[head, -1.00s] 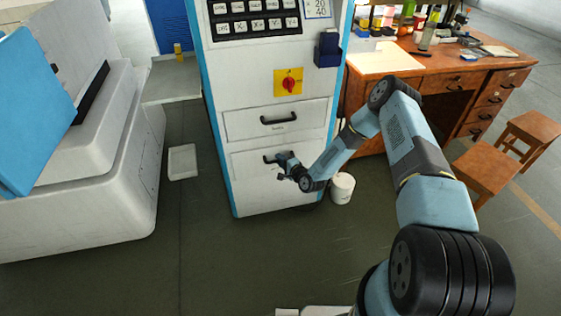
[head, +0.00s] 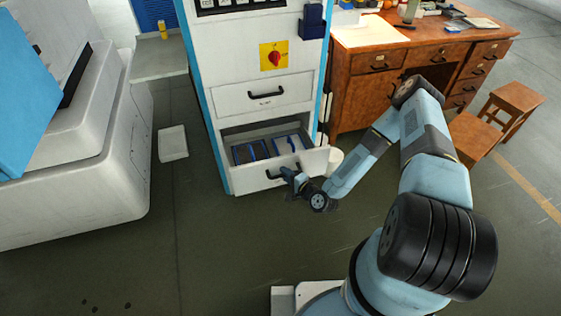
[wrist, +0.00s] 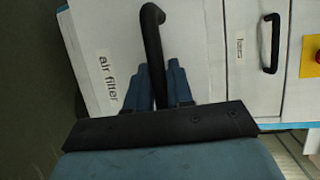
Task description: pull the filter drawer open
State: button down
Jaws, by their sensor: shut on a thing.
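The filter drawer (head: 305,162) is the lower drawer of the white and blue cabinet. It stands partly open, with dark, blue-edged filter pieces (head: 262,148) inside. Its front carries an "air filter" label (wrist: 108,82) in the wrist view. My gripper (head: 290,174) is at the drawer's black handle (wrist: 152,30), and its two fingers (wrist: 159,88) are shut around the bar. Part of the handle is hidden behind the fingers.
A shut upper drawer (head: 240,97) with its own black handle is above. A white bucket (head: 335,158) stands right of the drawer, partly hidden. A white machine (head: 95,170) is at left and a wooden desk (head: 385,50) at right. The floor before the cabinet is clear.

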jog(key=s+d, duration=0.2)
jog(key=s, duration=0.5)
jog(key=shift+f, duration=0.15)
jog(key=c, duration=1.1)
grip_release()
jog(key=shift+w, duration=0.1)
jog(key=v, duration=1.3)
jog(key=shift+s+d, duration=0.2)
jog(key=shift+s, duration=0.1)
